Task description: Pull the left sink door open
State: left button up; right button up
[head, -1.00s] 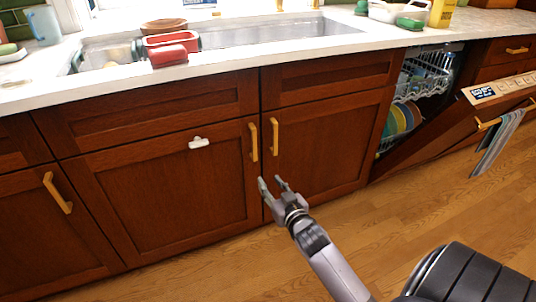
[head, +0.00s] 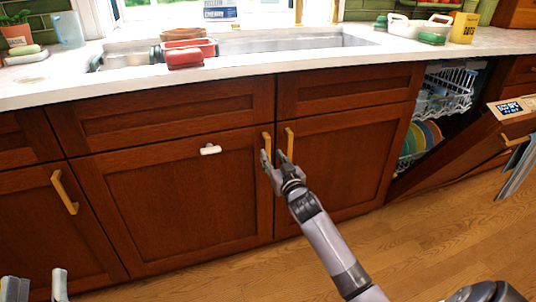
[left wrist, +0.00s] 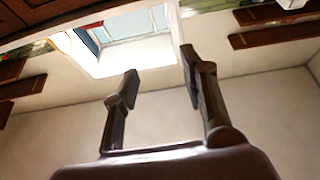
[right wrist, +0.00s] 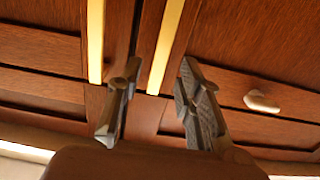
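The left sink door (head: 170,205) is a shut brown panel with a yellow vertical handle (head: 266,143) near its right edge; a white clip-like piece (head: 210,150) is on its front. My right gripper (head: 275,158) is open at the lower end of this handle. In the right wrist view the handle (right wrist: 166,45) runs up between my open right fingers (right wrist: 160,105), and nothing is visibly gripped. The right sink door's handle (head: 289,142) is just to the right. My left gripper (head: 36,288) is open and empty at the bottom left; it also shows in the left wrist view (left wrist: 158,85).
The right sink door (head: 340,165) is shut. An open dishwasher with a rack (head: 445,95) of dishes stands at the right, its tilted door (head: 465,150) leaning out. A counter (head: 45,85) with a sink runs above. Wooden floor (head: 420,235) is clear in front.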

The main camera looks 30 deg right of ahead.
aim_at(268, 151)
jog(key=b+x, duration=0.1)
jog(key=x, duration=0.3)
jog(key=shift+w, duration=0.1)
pick_arm(q)
jog(key=s+r+t+h, duration=0.1)
jog(key=s+r+t, duration=0.3)
jog(key=r, duration=0.1)
jog(key=shift+a, duration=0.15)
pick_arm(e)
jog(key=shift+w+d, duration=0.1)
jog(key=shift+w, duration=0.25)
pick_arm(q)
jog(key=shift+r, duration=0.1)
pick_arm(e)
jog(key=shift+c, duration=0.5)
grip_shut()
